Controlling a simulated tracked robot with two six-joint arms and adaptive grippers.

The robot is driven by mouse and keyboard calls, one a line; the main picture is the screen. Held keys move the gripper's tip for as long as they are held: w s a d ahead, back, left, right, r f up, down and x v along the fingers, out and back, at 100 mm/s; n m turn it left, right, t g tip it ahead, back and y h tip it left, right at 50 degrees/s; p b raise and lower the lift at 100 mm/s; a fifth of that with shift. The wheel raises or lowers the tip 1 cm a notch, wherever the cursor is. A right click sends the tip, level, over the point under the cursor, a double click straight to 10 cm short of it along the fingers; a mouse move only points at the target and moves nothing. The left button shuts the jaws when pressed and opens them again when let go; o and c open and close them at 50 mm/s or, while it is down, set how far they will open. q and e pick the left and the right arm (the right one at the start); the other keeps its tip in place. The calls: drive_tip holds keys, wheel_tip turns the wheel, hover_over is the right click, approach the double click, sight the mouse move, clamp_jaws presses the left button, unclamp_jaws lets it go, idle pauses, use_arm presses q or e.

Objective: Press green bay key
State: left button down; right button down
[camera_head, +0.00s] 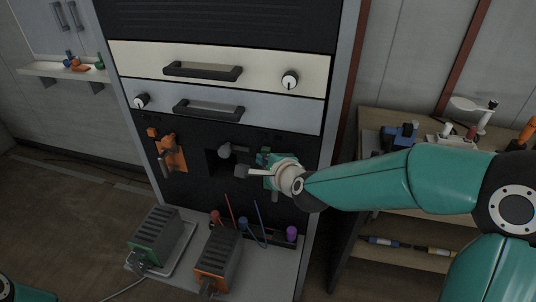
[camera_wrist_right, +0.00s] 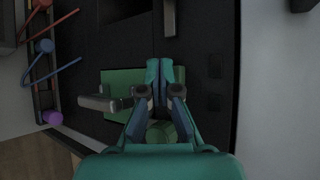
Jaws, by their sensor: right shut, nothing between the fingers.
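The green bay (camera_head: 264,156) is on the black lower panel of the rack, right of the orange bay (camera_head: 172,155). My right gripper (camera_head: 268,168) is in front of it and hides most of it. In the right wrist view the green plate (camera_wrist_right: 115,80) shows beside my right gripper (camera_wrist_right: 162,68), whose fingers are shut and empty. A grey handle (camera_wrist_right: 97,103) sticks out from the plate. A round green part (camera_wrist_right: 160,132) shows between the finger bases. I cannot tell which part is the key, or whether the fingertips touch anything.
Two grey modules, one green-trimmed (camera_head: 153,236) and one orange-trimmed (camera_head: 217,258), stand on the shelf below. Coloured plugs with cables, including a purple one (camera_head: 291,233), line the rack's foot. Drawer handles (camera_head: 208,111) jut out above. A wooden workbench (camera_head: 375,118) stands right.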

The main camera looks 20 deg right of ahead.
idle(0.5)
drive_tip(key=shift+w+d+r, duration=0.15)
drive_tip(key=shift+w+d, duration=0.1)
drive_tip(key=shift+w, duration=0.15)
drive_tip(key=shift+b, duration=0.3)
drive_tip(key=shift+s+a, duration=0.15)
drive_tip(key=shift+s, duration=0.1)
drive_tip(key=s+a, duration=0.3)
drive_tip(key=s, duration=0.2)
drive_tip(key=shift+a, duration=0.25)
